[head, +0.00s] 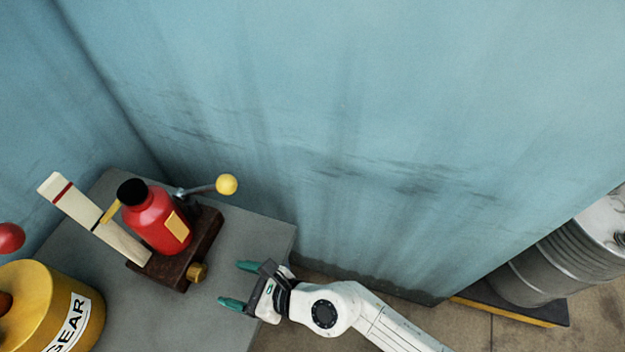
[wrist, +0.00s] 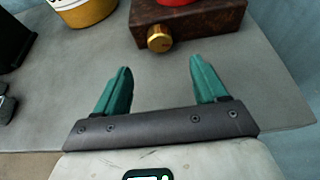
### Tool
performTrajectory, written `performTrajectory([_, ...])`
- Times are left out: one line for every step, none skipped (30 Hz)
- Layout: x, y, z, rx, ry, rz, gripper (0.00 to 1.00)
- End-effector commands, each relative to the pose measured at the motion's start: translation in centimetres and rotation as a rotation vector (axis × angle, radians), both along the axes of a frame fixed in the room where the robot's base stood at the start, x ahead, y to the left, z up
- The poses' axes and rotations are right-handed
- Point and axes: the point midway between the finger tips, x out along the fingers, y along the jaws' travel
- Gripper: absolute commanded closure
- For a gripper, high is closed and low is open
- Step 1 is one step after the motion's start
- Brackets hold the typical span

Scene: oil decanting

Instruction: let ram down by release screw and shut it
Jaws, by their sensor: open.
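A red bottle jack (head: 155,222) with a black cap on top stands on a dark rusty base block (head: 203,238) on the grey bench. The brass release screw (head: 197,272) sticks out of the base's near side. It also shows in the wrist view (wrist: 159,39), ahead of the fingers. My gripper (head: 236,284) is open and empty, with its two green fingers apart. It is to the right of the release screw and does not touch it. In the wrist view the gap between my fingertips (wrist: 160,65) faces the screw.
A lever with a yellow knob (head: 227,184) reaches out behind the jack. A pale board with a red line (head: 90,215) stands left of it. A yellow GEAR can (head: 50,305) is at the lower left. The bench (head: 255,235) is bare around my gripper. A steel drum (head: 560,260) lies far right.

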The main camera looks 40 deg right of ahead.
Motion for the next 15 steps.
performTrajectory([-0.8,-0.6,0.4,-0.001,0.001,-0.001,0.29])
performTrajectory([-0.2,-0.7,0.8,0.028,-0.008,-0.024,0.29])
performTrajectory([0.2,-1.1,1.4,0.057,-0.017,-0.051,0.29])
performTrajectory([0.4,-1.3,1.8,0.08,-0.022,-0.07,0.29])
performTrajectory([0.6,-1.6,2.2,0.101,-0.026,-0.088,0.29])
performTrajectory([0.9,-2.0,2.8,0.13,-0.034,-0.113,0.29])
performTrajectory([1.1,-2.3,3.2,0.153,-0.039,-0.131,0.29])
performTrajectory([1.3,-2.6,3.6,0.175,-0.044,-0.151,0.29])
performTrajectory([1.6,-3.0,4.1,0.204,-0.049,-0.175,0.29])
performTrajectory([1.8,-3.3,4.4,0.225,-0.054,-0.195,0.29])
performTrajectory([2.0,-3.7,4.8,0.248,-0.058,-0.213,0.29])
performTrajectory([2.2,-4.2,5.3,0.277,-0.064,-0.239,0.29])
performTrajectory([2.4,-4.6,5.7,0.301,-0.067,-0.258,0.29])
performTrajectory([2.6,-5.0,6.0,0.322,-0.072,-0.277,0.29])
performTrajectory([2.8,-5.5,6.5,0.352,-0.078,-0.302,0.29])
